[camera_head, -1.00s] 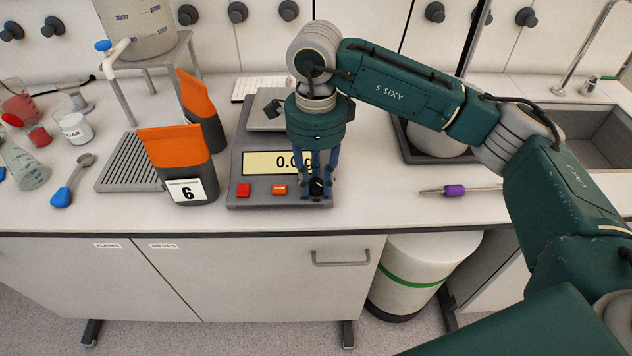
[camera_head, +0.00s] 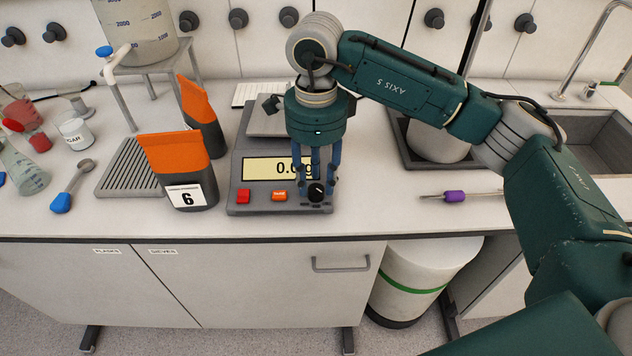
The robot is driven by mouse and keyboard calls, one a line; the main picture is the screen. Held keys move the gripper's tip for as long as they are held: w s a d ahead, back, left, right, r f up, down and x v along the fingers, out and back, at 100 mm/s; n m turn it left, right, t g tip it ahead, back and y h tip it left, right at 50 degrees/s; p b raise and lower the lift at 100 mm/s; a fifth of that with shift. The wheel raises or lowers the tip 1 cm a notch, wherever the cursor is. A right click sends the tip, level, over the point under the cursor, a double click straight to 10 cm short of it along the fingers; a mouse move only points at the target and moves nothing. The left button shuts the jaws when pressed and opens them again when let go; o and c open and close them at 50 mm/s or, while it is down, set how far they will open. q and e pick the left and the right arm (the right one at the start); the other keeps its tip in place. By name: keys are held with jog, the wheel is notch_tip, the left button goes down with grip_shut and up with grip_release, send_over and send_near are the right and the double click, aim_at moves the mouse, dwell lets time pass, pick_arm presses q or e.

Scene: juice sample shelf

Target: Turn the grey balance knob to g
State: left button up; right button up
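The balance (camera_head: 236,200) stands on the bench with a pale display (camera_head: 265,168). The display reads "0.0"; a finger partly covers the unit at its right end, which looks like a g. The small dark round balance knob (camera_head: 317,190) with a light mark is at the panel's right front. My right gripper (camera_head: 318,187) points down over it, its blue fingers spread on both sides of the knob. The fingers look open and a little above the panel; contact cannot be made out. My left gripper is not in view.
A red button (camera_head: 243,196) and an orange button (camera_head: 279,195) sit left of the knob. Grey pouches with orange tops, one labelled 6 (camera_head: 186,194), stand close left of the balance. A purple-handled tool (camera_head: 455,196) lies to the right.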

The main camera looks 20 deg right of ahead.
aim_at(316, 188)
notch_tip(316, 188, up, 10)
dwell(0.3)
dwell(0.4)
